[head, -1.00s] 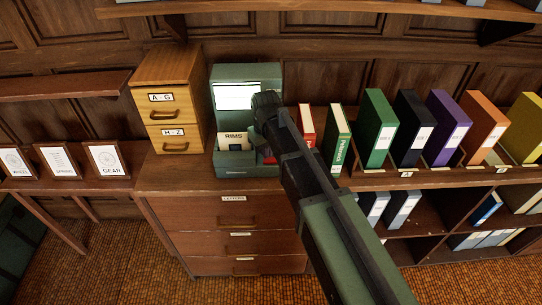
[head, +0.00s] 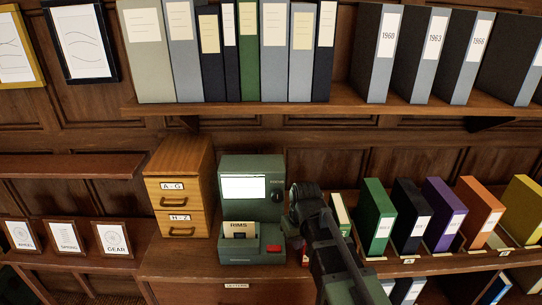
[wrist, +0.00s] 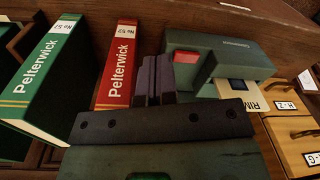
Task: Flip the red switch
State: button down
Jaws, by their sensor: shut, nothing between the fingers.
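The red switch (head: 273,249) sits at the lower right of the front of a green device (head: 235,168) with a lit white screen. A card marked RIMS stands in a slot left of the switch. In the wrist view the red switch (wrist: 186,57) shows on the device, just right of the tips of my gripper (wrist: 153,66). The gripper is shut and empty, apart from the switch as far as I can see. In the head view my arm reaches up just right of the device; its fingertips cannot be made out there.
A red book (wrist: 117,65) and a green book (wrist: 45,75) stand close left of my fingers in the wrist view. A wooden two-drawer box (head: 178,187) stands left of the device. Coloured binders (head: 375,215) line the right shelf. A shelf of binders (head: 300,108) is above.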

jog(key=s+d+f+m+b, duration=0.2)
jog(key=s+d+f+m, duration=0.15)
jog(key=s+d, duration=0.65)
notch_tip(320, 180, up, 9)
jog(key=t+p, duration=0.3)
jog(key=p, duration=0.5)
send_over(280, 247)
jog(key=s, duration=0.4)
jog(key=shift+w+m+h, duration=0.15)
jog(key=shift+m+h, duration=0.1)
jog(key=shift+h, duration=0.15)
jog(key=b+x, duration=0.9)
jog(key=s+b+x, duration=0.1)
jog(key=b+x, duration=0.4)
jog(key=shift+s+f, duration=0.1)
jog(key=shift+f, duration=0.05)
jog(key=shift+a, duration=0.15)
